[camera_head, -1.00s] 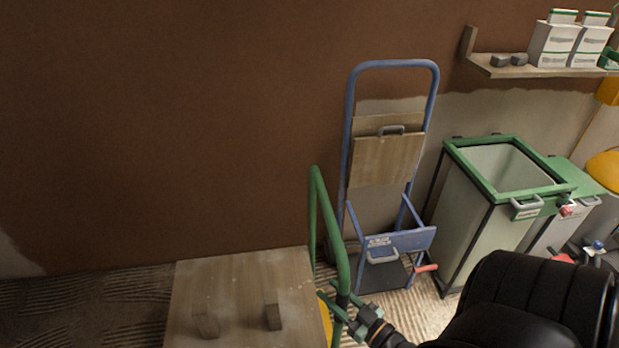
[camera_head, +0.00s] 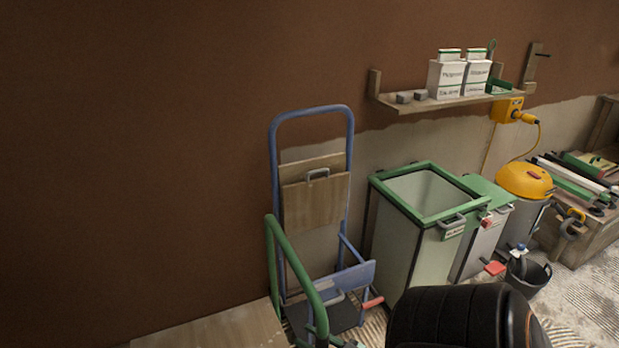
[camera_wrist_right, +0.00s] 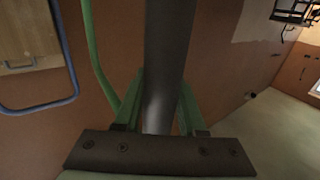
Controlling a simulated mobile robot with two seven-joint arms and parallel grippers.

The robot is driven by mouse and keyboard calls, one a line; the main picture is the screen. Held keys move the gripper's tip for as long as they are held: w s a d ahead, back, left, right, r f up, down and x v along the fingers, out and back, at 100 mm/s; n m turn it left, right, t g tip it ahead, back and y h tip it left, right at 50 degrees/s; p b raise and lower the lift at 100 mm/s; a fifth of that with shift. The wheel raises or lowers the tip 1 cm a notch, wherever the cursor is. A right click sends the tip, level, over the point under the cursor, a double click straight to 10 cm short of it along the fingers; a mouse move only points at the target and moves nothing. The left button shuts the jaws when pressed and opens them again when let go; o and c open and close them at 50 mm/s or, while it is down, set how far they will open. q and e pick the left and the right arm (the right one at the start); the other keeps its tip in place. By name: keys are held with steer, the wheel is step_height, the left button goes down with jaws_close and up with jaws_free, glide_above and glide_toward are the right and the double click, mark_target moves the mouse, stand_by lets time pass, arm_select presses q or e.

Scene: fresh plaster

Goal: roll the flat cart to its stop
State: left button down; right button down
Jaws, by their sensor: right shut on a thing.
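The flat cart shows at the bottom of the head view: part of its bare wooden deck (camera_head: 215,332) and its green tube handle (camera_head: 288,258). My right gripper (camera_head: 326,342) is at the lower end of the visible handle, mostly cut off by the frame's bottom edge. In the right wrist view its two green fingers (camera_wrist_right: 159,112) are shut on a dark bar (camera_wrist_right: 168,55), which looks like part of the cart's handle. A green tube (camera_wrist_right: 95,55) runs beside it. My left gripper is not in view. The cart's stop cannot be made out.
A blue hand truck (camera_head: 312,112) stands against the brown wall just behind the handle. Right of it are a green-rimmed bin (camera_head: 400,235), a smaller bin (camera_head: 490,225), a yellow-topped vacuum (camera_head: 523,183) and a black bucket (camera_head: 528,280). A shelf (camera_head: 440,103) hangs above.

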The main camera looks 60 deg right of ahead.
steer(key=shift+s+d+f, duration=0.1)
steer(key=shift+s+d, duration=0.05)
steer(key=shift+d, duration=0.15)
steer(key=c, duration=0.7)
jaws_free()
steer(key=shift+o, duration=1)
steer(key=shift+a, duration=0.1)
steer(key=s, duration=1.2)
steer(key=shift+s, duration=0.3)
